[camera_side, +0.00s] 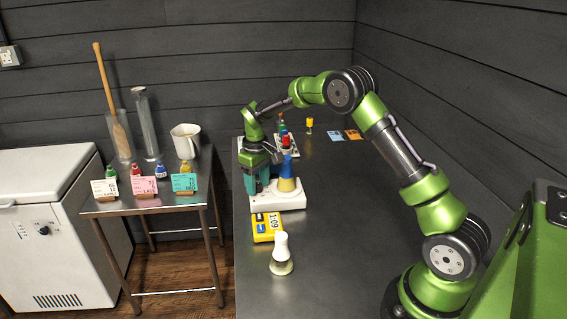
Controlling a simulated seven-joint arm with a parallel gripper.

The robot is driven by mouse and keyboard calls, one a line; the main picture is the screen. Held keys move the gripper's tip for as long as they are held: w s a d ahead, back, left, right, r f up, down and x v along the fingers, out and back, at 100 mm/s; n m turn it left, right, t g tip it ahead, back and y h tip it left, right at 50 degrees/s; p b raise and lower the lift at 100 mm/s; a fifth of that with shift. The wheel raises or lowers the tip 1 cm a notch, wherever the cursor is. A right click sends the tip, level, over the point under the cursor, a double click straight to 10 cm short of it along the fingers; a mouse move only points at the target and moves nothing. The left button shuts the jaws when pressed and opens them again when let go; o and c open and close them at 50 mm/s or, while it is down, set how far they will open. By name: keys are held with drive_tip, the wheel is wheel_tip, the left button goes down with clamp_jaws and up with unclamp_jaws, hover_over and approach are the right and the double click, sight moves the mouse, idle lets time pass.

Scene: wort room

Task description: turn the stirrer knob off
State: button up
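The stirrer (291,203) is a low white unit on the dark bench, with a small dark mark on its front left. A conical flask (287,184) with yellow contents and a blue top stands on it. My gripper (257,187) points down at the stirrer's left rear, beside the flask, with its teal fingers low near the stirrer. I cannot make out the stirrer knob or its setting; the gripper may cover it. Whether the fingers are apart, shut or touching anything is too small to tell.
A yellow timer (268,227) and a white-capped flask (282,256) stand in front of the stirrer. Behind it are a rack of small bottles (293,143), a yellow-capped vial (309,126) and cards (353,134). The bench (340,230) is clear to the right.

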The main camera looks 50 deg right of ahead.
sight(259, 185)
wheel_tip(259, 185, up, 17)
idle(0.6)
drive_tip(key=s+a+r+m+t+y, duration=0.1)
drive_tip(key=s+a, duration=0.5)
drive_tip(key=s, duration=0.7)
drive_tip(key=s+a+r+m+t+y, duration=0.1)
drive_tip(key=s+a+m+t, duration=0.2)
drive_tip(key=s, duration=1.1)
drive_tip(key=a+t, duration=0.3)
drive_tip(key=a, duration=0.1)
drive_tip(key=shift+s+r, duration=0.3)
drive_tip(key=shift+r, duration=0.05)
drive_tip(key=shift+a, duration=0.1)
